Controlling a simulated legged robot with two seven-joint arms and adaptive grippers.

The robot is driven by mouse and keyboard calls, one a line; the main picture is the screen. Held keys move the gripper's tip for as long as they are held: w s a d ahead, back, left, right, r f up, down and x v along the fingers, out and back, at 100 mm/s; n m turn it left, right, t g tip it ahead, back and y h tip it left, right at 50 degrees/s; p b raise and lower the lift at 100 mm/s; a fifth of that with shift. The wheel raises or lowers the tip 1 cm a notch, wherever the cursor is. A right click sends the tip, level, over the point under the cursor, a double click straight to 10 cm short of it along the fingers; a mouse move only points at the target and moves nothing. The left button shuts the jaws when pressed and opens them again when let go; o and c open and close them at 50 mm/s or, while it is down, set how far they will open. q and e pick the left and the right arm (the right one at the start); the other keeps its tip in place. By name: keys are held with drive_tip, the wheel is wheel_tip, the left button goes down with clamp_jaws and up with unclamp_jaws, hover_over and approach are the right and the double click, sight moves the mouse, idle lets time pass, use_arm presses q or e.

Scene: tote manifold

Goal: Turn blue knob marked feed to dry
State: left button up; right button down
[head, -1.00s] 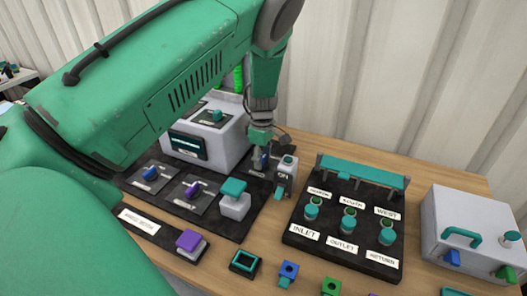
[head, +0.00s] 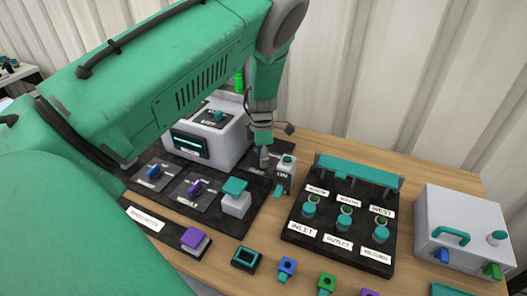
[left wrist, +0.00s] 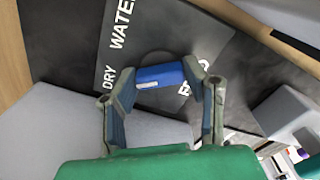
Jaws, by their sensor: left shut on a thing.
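The blue knob (left wrist: 160,75) sits on a dark plate in the left wrist view, between the two fingers of my left gripper (left wrist: 162,82). The fingers are closed against its two ends. A small white mark shows on its lower left part. The white word DRY (left wrist: 110,77) is to the left of the knob and WATER (left wrist: 121,26) is above it. A third label at its lower right is partly hidden by a finger. In the head view, my left gripper (head: 264,157) points down at the back of the dark panel and hides the knob. My right gripper is not in view.
A grey box with a teal knob (head: 218,115) stands left of my gripper. A grey ON switch (head: 285,174) stands close on its right. Another blue knob (head: 153,171) and a purple knob (head: 195,186) are on the same panel. A valve board (head: 345,240) lies further right.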

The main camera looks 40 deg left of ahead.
use_arm(q)
drive_tip(key=shift+a, duration=0.15)
drive_tip(key=o, duration=1.1)
drive_tip(key=shift+o, duration=0.2)
drive_tip(key=shift+a, duration=0.1)
wheel_tip(320, 180, up, 12)
drive_tip(key=shift+f, duration=0.15)
